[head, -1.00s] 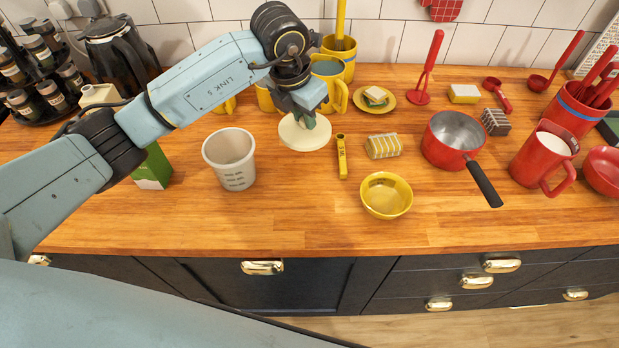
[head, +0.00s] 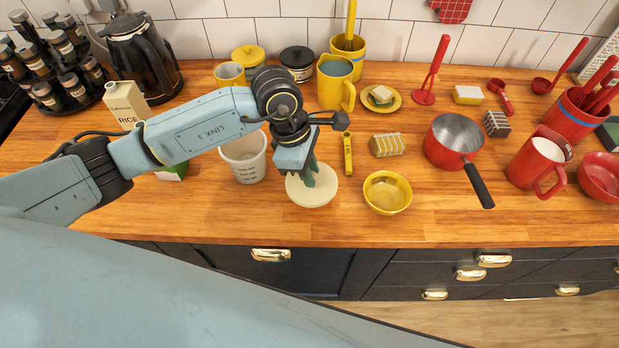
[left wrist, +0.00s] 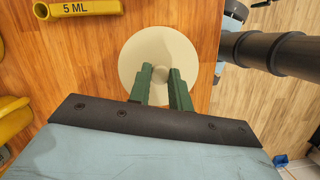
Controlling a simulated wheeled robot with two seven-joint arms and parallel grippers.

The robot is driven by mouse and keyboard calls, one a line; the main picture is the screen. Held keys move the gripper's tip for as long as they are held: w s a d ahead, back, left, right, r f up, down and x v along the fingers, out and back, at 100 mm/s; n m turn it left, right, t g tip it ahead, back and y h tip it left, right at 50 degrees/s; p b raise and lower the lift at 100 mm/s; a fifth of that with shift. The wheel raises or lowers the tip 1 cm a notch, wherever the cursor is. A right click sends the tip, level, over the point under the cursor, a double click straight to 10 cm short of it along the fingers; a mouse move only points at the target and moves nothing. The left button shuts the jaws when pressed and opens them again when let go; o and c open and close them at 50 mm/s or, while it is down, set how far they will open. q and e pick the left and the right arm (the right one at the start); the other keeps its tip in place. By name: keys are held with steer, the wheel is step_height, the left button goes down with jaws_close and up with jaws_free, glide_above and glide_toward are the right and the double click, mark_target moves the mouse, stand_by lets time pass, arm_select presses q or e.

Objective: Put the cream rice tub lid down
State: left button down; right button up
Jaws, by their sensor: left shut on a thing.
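The cream lid (head: 311,192) is a flat round disc, just right of and in front of the white tub (head: 244,158) in the head view. My left gripper (head: 314,182) points down and is shut on the lid's middle. In the left wrist view the lid (left wrist: 158,50) lies beyond the green fingers (left wrist: 161,76), which close on its small round knob. The lid is close above or on the wooden counter near its front edge; I cannot tell whether it touches. The tub is open and partly hidden behind my left arm. My right gripper is not in view.
A yellow bowl (head: 387,192) and a yellow 5 ML spoon (head: 347,153) are to the right of the lid. A red saucepan (head: 453,141) stands farther right. A rice carton (head: 124,104) is at the left. Bare counter lies in front of the tub.

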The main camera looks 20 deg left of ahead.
arm_select(q)
step_height(320, 180, down, 4)
steer(key=shift+r, duration=0.1)
steer(key=shift+f, duration=0.2)
steer(key=c, duration=1.3)
jaws_free()
steer(key=shift+r, duration=0.15)
